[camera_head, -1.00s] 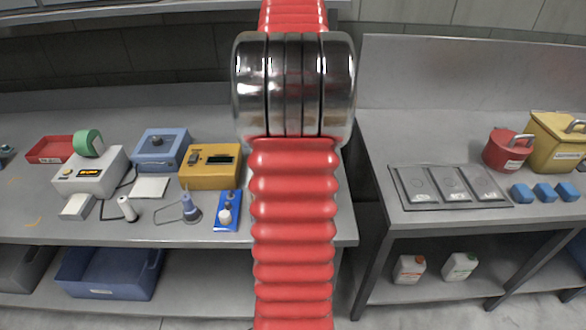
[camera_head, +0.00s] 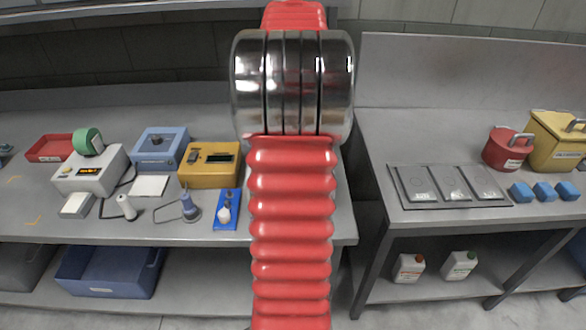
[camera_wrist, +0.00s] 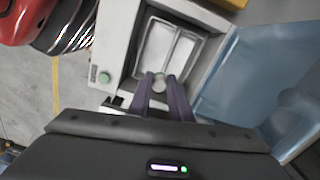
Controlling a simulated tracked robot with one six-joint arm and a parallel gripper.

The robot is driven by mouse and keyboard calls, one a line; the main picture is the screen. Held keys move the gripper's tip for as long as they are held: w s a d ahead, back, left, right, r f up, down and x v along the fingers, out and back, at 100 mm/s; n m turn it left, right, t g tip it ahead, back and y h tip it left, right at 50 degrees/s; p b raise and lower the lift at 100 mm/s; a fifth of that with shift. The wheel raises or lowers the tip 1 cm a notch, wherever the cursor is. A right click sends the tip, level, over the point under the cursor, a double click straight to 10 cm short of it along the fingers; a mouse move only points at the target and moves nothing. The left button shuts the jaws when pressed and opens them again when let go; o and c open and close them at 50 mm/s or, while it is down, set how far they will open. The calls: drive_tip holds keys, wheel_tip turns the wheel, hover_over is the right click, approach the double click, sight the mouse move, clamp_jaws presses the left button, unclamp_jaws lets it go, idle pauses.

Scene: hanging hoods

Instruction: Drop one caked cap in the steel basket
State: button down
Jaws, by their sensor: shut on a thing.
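In the wrist view my gripper (camera_wrist: 161,84) is shut on a small round pale grey cap (camera_wrist: 160,80), held between the tips of its two dark purple fingers. Whether the cap is caked is too small to tell. Beyond the fingertips is the steel basket (camera_wrist: 152,20), a rectangular wire frame with a bar across it, set in a white box-shaped unit (camera_wrist: 120,30). The cap shows over the near end of the basket; its height above it is hard to judge. My gripper, the cap and the basket do not show in the head view, where my red arm fills the middle.
A translucent blue panel (camera_wrist: 250,75) stands right of the basket, close to my gripper. In the head view, the left bench holds a blue box (camera_head: 160,148) and a yellow box (camera_head: 208,165); the right bench holds grey trays (camera_head: 450,185).

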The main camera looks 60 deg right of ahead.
drive_tip(key=shift+f, duration=0.65)
drive_tip(key=c, duration=1.5)
unclamp_jaws()
drive_tip(key=shift+c, duration=0.2)
wheel_tip(320, 180, up, 14)
drive_tip(key=shift+f, duration=0.15)
drive_tip(key=shift+n, duration=0.3)
